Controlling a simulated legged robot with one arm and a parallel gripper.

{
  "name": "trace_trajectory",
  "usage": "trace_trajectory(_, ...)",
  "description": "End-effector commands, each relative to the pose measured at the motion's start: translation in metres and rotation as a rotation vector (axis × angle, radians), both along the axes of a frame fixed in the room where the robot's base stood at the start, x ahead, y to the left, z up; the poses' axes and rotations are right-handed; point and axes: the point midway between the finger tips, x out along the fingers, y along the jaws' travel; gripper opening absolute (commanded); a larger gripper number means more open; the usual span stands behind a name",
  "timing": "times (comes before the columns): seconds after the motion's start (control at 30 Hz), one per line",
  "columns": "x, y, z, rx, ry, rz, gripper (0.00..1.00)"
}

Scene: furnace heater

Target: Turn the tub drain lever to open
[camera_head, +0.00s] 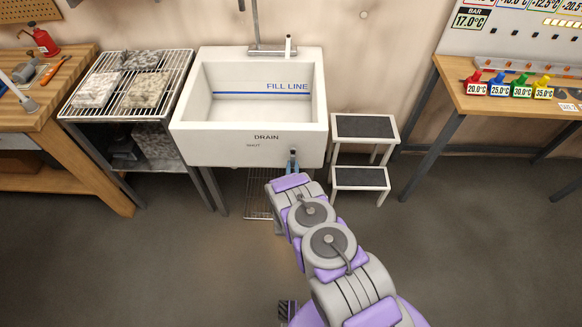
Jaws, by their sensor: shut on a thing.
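The white tub (180,140) stands against the wall, with a blue "FILL LINE" mark inside and "DRAIN" and "SHUT" lettering on its front. The drain lever (293,155) shows as a small blue-grey piece on the tub front, just right of and below the word "DRAIN". My gripper (291,171) is at the lever, shut on it, with my arm reaching up from the lower right. My arm hides most of the gripper and the lower part of the lever, so the fingers and the lever's exact angle are hard to make out.
A two-step stool (364,127) stands right of the tub. A wire rack (168,64) with grey stone-like slabs is at its left. A wooden bench (50,120) is at far left; a table (450,92) with coloured bottles is at right. The floor in front is clear.

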Motion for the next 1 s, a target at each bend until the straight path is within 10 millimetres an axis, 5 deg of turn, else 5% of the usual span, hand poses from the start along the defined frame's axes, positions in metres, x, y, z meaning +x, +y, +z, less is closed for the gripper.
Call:
trace_trajectory(0.43,0.0003,-0.0022,-0.0001,-0.013,0.001,-0.003,0.00)
trace_trajectory(0.47,0.0003,-0.0022,-0.0001,-0.013,0.001,-0.003,0.24)
trace_trajectory(0.7,-0.0005,-0.0016,0.0008,-0.011,-0.001,-0.001,0.47)
trace_trajectory(1.0,-0.0036,-0.0011,0.0009,-0.010,0.000,0.000,0.47)
